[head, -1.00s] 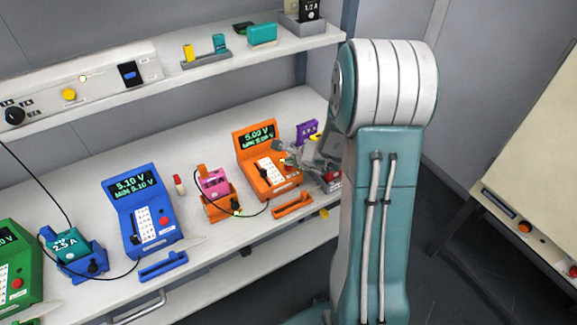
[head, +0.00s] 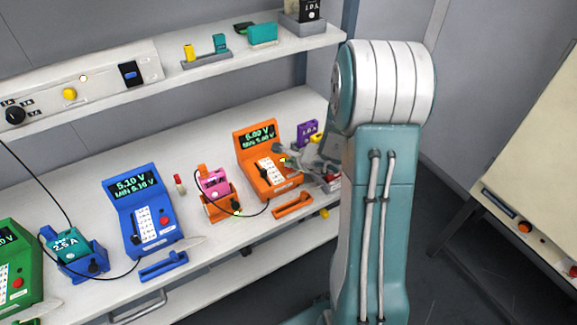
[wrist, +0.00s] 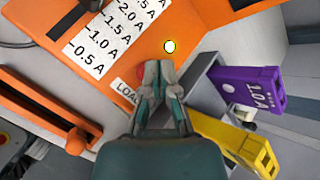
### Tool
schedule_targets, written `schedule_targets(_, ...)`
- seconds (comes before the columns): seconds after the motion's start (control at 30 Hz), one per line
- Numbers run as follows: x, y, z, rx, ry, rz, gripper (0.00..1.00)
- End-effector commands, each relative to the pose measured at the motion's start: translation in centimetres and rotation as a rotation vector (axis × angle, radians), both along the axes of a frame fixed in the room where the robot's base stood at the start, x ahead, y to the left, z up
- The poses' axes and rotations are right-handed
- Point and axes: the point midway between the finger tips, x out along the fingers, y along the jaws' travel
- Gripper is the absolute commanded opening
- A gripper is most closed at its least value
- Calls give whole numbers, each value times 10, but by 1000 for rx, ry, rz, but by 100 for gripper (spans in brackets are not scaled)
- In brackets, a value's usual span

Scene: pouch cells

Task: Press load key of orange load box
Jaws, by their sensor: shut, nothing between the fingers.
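The orange load box (head: 262,147) stands at the right of the bench with a lit green display. In the wrist view its sloped orange face (wrist: 190,18) fills the top, with a white current scale (wrist: 100,40). The red load key (wrist: 142,71) shows only as a sliver beside my fingers, next to the partly covered LOAD label (wrist: 126,92). My gripper (wrist: 158,66) is shut and empty, its tips over the key's right part. Whether they touch it I cannot tell.
Right of the box are a purple block (wrist: 245,88) marked 1.0 A and a yellow block (wrist: 235,137), close to my gripper. An orange slotted bar (wrist: 40,108) lies at left. The blue load box (head: 142,205) stands further left.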

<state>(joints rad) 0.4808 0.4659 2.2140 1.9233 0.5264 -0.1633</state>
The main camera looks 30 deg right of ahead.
Motion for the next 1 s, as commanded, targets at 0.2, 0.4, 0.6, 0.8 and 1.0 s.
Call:
schedule_targets(0.2,0,0,0,-1,1,-1,0)
schedule_targets(0.4,0,0,-1,1,0,-1,0)
schedule_targets(0.6,0,0,3,0,-1,-1,0)
schedule_targets(0.8,0,0,10,0,0,0,0)
schedule_targets(1.0,0,0,10,0,0,0,0)
